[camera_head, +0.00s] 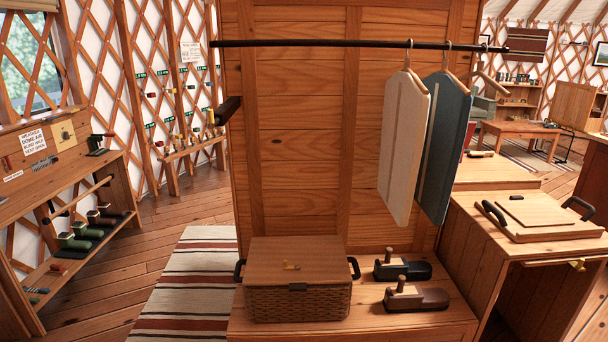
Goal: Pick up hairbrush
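I cannot make out a hairbrush for certain. A small dark and tan object (481,153) lies on the wooden surface behind the hanging clothes, too small to identify. Two dark shoe-like items with wooden knobs, one behind (410,270) and one in front (424,299), rest on the low wooden bench (400,327). Neither of my grippers shows in this view.
A lidded wicker basket (297,301) stands on the bench. Two garments, one cream (401,150) and one blue (444,140), hang from a dark rail (300,43). A handled wooden tray (535,229) sits on the right cabinet. Floor is open at left, beside a striped rug (188,285).

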